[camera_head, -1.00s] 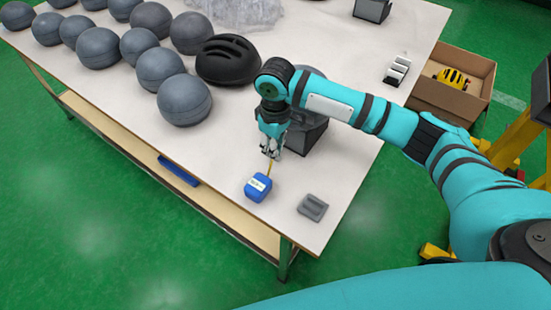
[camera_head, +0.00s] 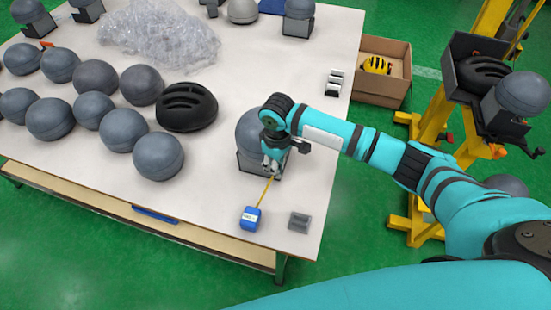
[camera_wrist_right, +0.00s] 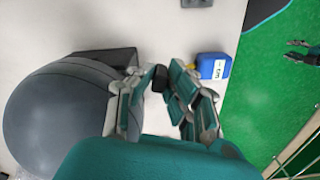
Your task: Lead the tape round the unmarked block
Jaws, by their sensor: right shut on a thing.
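A blue tape measure case (camera_head: 251,219) with a white label stands near the table's front corner; it also shows in the right wrist view (camera_wrist_right: 213,66). A yellow tape (camera_head: 264,192) runs from it up to my right gripper (camera_head: 273,171), which is shut on the tape's end. A smooth grey head-shaped block (camera_head: 249,128) on a dark square stand is just behind and left of the gripper. I see no mark on it. In the right wrist view the block (camera_wrist_right: 50,115) fills the left side, beside the fingers (camera_wrist_right: 158,105). The tape is not visibly around it.
A small grey bracket (camera_head: 299,222) lies right of the case. A black helmet (camera_head: 187,107) and several grey round blocks stand to the left. Clear plastic wrap (camera_head: 160,30) lies behind. Right of the block the white table (camera_head: 318,140) is mostly bare.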

